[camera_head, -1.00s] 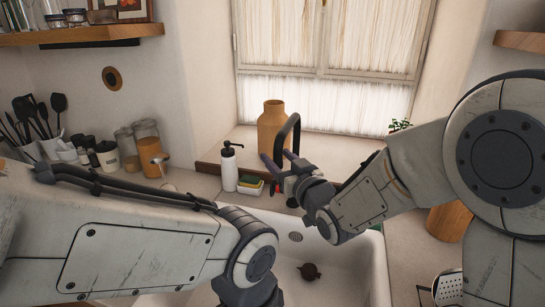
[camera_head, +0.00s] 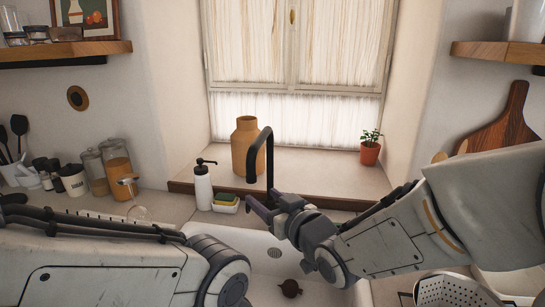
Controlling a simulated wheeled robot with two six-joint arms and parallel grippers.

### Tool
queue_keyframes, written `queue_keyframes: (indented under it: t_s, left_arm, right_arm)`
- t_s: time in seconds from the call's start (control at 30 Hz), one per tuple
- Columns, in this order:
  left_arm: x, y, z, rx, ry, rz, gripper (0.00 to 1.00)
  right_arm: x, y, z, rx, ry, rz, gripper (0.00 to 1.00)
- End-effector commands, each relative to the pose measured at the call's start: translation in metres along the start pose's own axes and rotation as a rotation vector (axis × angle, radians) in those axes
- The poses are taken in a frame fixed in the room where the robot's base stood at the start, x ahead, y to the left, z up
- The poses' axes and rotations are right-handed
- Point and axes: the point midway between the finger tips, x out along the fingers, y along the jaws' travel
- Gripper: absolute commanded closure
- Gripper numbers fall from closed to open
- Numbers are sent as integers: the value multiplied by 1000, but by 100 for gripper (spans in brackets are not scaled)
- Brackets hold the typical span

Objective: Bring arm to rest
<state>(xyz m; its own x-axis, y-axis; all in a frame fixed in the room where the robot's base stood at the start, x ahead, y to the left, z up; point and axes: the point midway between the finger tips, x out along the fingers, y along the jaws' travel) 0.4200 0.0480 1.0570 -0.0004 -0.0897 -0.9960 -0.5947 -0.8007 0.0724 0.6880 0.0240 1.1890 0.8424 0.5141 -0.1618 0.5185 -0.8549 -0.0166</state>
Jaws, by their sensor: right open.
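My right gripper (camera_head: 266,207) is open and empty over the back of the white sink, in front of the black faucet (camera_head: 262,155). Its arm comes in from the right. I cannot tell whether it touches the faucet. My left arm (camera_head: 110,260) stretches in from the left along the front of the counter. Its end goes out of the picture at the bottom, so the left gripper does not show.
A white soap bottle (camera_head: 203,188) and a sponge holder (camera_head: 226,204) stand left of the faucet. A tan vase (camera_head: 246,147) and a potted plant (camera_head: 370,150) stand on the sill. A small dark round thing (camera_head: 290,289) is in the sink (camera_head: 262,262). A perforated metal utensil (camera_head: 448,290) is at lower right.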

Motion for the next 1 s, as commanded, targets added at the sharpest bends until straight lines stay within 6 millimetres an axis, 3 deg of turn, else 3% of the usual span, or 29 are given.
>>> queue_keyframes:
  t_s: [0.17, 0.27, 0.4, 0.5, 0.6, 0.73, 1.0]
  left_arm:
    - [0, 0, 0, 0, 0, 0, 60]
    - [0, 0, 0, 0, 0, 0, 60]
    - [0, 0, 0, 0, 0, 0, 60]
    - [0, 0, 0, 0, 0, 0, 60]
    - [0, 0, 0, 0, 0, 0, 60]
    - [0, 0, 0, 0, 0, 0, 60]
    - [0, 0, 0, 0, 0, 0, 60]
  right_arm:
    - [-28, -17, 60, -4, -342, 13, 41]
    - [-58, -28, 95, -7, -554, 9, 41]
    - [-115, -47, 136, -11, -851, -22, 41]
    - [-160, -58, 156, -18, -1040, -50, 41]
    - [-198, -67, 167, -25, -1191, -78, 41]
    - [-231, -73, 173, -33, -1313, -105, 41]
    - [-242, -76, 174, -36, -1360, -114, 41]
